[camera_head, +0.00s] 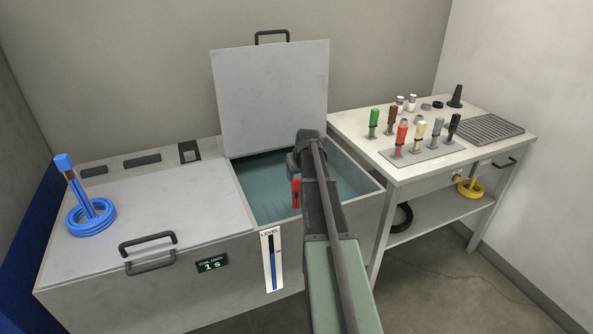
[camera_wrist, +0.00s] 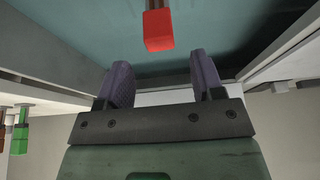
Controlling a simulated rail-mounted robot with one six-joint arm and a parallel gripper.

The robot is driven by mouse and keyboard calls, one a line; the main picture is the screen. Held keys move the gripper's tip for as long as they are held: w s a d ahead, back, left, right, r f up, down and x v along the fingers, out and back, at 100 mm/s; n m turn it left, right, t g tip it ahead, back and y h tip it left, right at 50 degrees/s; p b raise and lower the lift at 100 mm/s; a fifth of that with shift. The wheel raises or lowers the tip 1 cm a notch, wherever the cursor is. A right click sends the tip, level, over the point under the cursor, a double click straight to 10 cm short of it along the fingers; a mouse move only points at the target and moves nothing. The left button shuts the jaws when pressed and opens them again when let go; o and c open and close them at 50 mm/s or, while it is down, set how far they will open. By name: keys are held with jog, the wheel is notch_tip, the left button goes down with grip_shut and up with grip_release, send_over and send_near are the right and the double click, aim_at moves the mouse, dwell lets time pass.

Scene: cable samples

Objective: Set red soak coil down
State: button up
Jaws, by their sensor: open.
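The red soak coil shows only as its red grip (camera_head: 296,194) over the open right part of the tank, partly hidden by my arm. In the wrist view its red end (camera_wrist: 159,30) lies beyond my fingertips, roughly in line with the space between them. My gripper (camera_wrist: 162,72) is open, with nothing between its fingers and a visible gap to the red end. In the head view my gripper (camera_head: 294,163) is mostly hidden behind my arm. The coil's ring is not visible in either view.
The tank's grey lid (camera_head: 270,97) stands raised behind the teal bath (camera_head: 262,185). A blue coil (camera_head: 91,217) sits on the closed left cover. A side table (camera_head: 365,142) holds several coloured handles; a yellow coil (camera_head: 470,189) is on its lower shelf.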

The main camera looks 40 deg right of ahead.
jog(key=p+v, duration=0.2)
jog(key=v, duration=0.2)
jog(key=shift+s+r, duration=0.15)
jog(key=shift+r, duration=0.1)
jog(key=shift+n+g+y, duration=0.6)
jog(key=shift+n+g, duration=0.1)
jog(key=shift+g, duration=0.1)
jog(key=s+a, duration=0.1)
jog(key=a, duration=0.6)
jog(key=s+a, duration=0.2)
jog(key=a, duration=0.5)
jog(key=s+a+f, duration=0.1)
jog(key=s+a, duration=0.1)
jog(key=a, duration=0.6)
jog(key=shift+s, duration=0.15)
jog(key=s+a+g, duration=0.1)
jog(key=s+a, duration=0.5)
jog(key=a, duration=0.3)
jog(key=s+a+n+g, duration=0.1)
jog(key=s+a, duration=0.6)
jog(key=a, duration=0.1)
jog(key=shift+a+f+n+g, duration=0.15)
jog(key=shift+a+n+g, duration=0.15)
jog(key=shift+a, duration=0.1)
jog(key=shift+s, duration=0.1)
